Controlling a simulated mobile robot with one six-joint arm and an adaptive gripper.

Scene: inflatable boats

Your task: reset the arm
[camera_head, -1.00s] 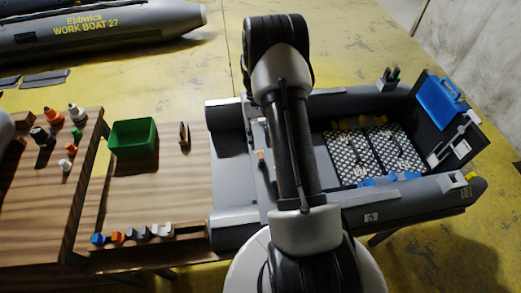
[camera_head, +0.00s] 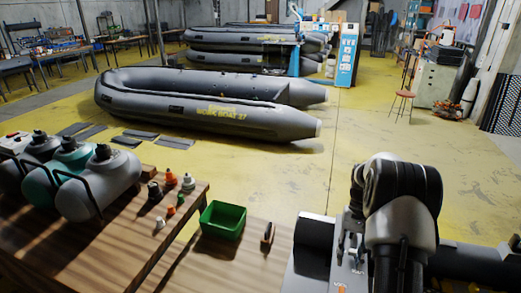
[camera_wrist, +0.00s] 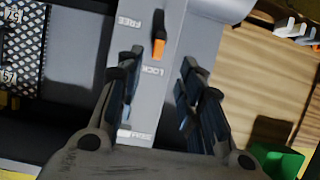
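Beyond the fingers is a light grey panel (camera_wrist: 195,45) with the printed words FREE and LOCK. A black lever with an orange end (camera_wrist: 158,45) sits on it, its orange end toward LOCK. The lever appears beyond the fingertips; I see no contact. The panel (camera_head: 335,270) is partly hidden by my arm in the head view.
A green bin (camera_head: 222,220) and an upright dark tool (camera_head: 267,236) stand on the wooden table left of my arm. Small bottles and large tanks (camera_head: 105,180) stand on the left table.

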